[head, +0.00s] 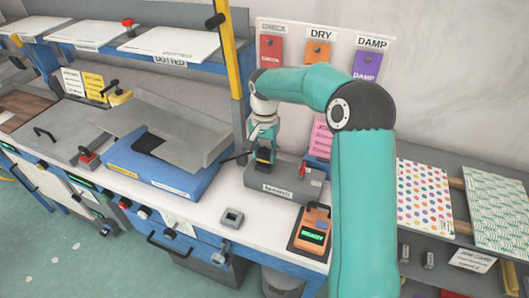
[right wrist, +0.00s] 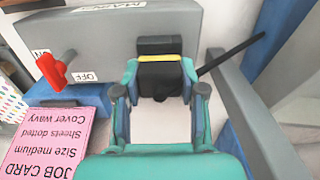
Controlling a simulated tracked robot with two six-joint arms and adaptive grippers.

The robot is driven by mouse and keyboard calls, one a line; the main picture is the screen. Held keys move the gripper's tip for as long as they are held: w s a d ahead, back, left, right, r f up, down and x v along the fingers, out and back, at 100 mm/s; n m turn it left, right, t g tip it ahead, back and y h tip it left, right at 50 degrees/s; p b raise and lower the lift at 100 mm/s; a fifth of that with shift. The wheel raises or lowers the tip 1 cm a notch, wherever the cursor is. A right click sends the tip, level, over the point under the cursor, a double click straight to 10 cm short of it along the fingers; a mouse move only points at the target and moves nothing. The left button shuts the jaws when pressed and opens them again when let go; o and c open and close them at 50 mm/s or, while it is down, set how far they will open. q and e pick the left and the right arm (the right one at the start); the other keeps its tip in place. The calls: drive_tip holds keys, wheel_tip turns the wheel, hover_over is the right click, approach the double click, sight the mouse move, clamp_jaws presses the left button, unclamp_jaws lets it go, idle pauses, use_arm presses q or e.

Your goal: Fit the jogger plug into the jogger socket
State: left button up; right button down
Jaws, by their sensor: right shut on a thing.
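My right gripper (head: 263,150) is above the back left part of a grey box (head: 256,181) labelled MAINS. In the right wrist view the gripper (right wrist: 161,92) is shut on a black plug (right wrist: 160,80) with a yellow band. A black cable (right wrist: 232,56) runs off from the plug's side. The plug is at the box's edge, against a dark block (right wrist: 157,45) on it. I cannot tell whether the plug is seated in a socket; the contact is hidden. The box also shows in the right wrist view (right wrist: 110,32). My left gripper is not in view.
A red switch (right wrist: 56,71) marked ON and OFF stands on the box. The blue jogger (head: 170,175) with a grey tray is to the left. An orange device (head: 313,229) and a small grey block (head: 232,217) lie in front. A pink job card (right wrist: 50,145) is near the gripper.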

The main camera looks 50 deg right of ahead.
drive_tip(key=shift+f, duration=0.1)
drive_tip(key=c, duration=0.6)
unclamp_jaws()
wheel_tip(320, 180, up, 12)
drive_tip(key=shift+f, duration=0.1)
